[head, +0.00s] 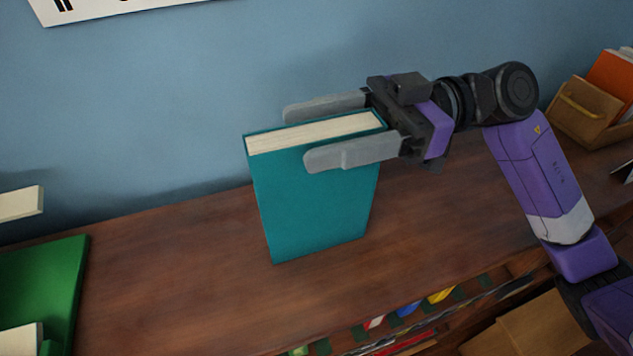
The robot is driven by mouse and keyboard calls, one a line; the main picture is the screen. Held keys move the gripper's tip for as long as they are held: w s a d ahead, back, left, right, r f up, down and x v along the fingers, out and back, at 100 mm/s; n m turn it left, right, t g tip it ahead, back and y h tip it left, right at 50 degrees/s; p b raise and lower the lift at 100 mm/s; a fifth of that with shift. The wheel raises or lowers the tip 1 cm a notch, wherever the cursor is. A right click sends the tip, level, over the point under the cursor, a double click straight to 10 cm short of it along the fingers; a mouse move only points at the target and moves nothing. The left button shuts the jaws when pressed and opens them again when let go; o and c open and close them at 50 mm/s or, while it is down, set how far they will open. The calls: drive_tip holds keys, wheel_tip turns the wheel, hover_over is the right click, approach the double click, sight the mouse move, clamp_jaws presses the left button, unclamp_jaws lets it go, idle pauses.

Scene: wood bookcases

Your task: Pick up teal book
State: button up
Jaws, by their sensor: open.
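The teal book (315,207) stands upright on top of the wooden bookcase (180,285), its cream page edges facing up. My gripper (338,130) reaches in from the right at the height of the book's top. It is open, with one grey finger in front of the teal cover and the other behind the book. The book's upper part lies between the fingers. The near finger overlaps the cover in the picture; I cannot tell whether it touches. The book's back face is hidden.
A green book (45,285) lies at the left. A wooden box (590,115) with an orange item (612,78) stands at the far right. The blue wall (200,90) is close behind. Coloured items sit on a shelf below the front edge. The bookcase top left of the teal book is clear.

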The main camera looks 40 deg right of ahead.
drive_tip(key=shift+a, duration=0.25)
clamp_jaws()
idle(1.3)
